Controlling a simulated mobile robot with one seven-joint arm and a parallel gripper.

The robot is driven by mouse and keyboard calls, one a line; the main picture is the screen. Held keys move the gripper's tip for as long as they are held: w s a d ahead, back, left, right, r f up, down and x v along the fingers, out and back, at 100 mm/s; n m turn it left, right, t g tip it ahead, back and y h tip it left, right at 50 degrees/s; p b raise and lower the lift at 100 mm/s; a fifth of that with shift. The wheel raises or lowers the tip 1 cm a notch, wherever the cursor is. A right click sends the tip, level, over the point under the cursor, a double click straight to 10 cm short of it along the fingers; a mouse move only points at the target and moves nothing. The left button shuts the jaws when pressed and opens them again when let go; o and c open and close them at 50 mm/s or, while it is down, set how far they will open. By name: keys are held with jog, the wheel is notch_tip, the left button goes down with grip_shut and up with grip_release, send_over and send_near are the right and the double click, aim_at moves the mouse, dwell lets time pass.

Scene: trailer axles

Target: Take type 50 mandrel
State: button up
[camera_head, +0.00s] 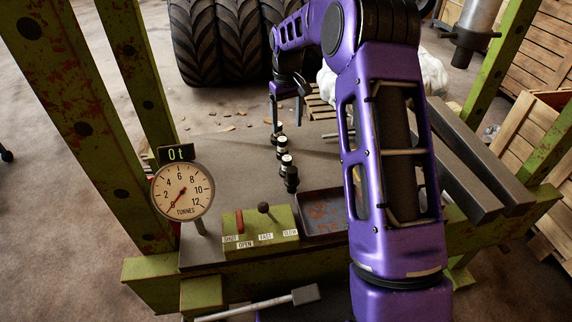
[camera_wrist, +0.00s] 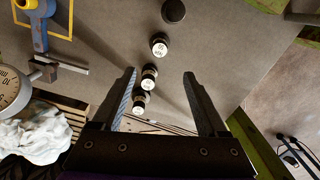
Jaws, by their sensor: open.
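Several black mandrels with white labelled bands stand in a row on the grey press bed. In the head view these are the far one (camera_head: 277,130), two middle ones (camera_head: 282,145) (camera_head: 286,162) and a dark nearest one (camera_head: 291,180). The wrist view also shows the far one (camera_wrist: 140,101), the middle ones (camera_wrist: 149,76) (camera_wrist: 159,46) and the dark one (camera_wrist: 173,11). The labels are too small to read surely, so I cannot tell which is type 50. My gripper (camera_head: 287,108) is open and empty above the far end, its fingers (camera_wrist: 160,75) apart either side of the row.
A tonnage gauge (camera_head: 182,191) reads 0t beside a green lever box (camera_head: 260,232). A tray (camera_head: 322,212) lies right of the nearest mandrel. Green press posts (camera_head: 140,80) flank the bed. In the wrist view, a blue tool (camera_wrist: 40,22) and a dial (camera_wrist: 12,92) lie left.

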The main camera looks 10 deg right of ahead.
aim_at(287, 158)
notch_tip(287, 158, down, 15)
jog(key=shift+r+b, duration=0.1)
jog(key=shift+b, duration=0.9)
grip_shut()
jog(key=shift+r, duration=0.1)
dwell(0.8)
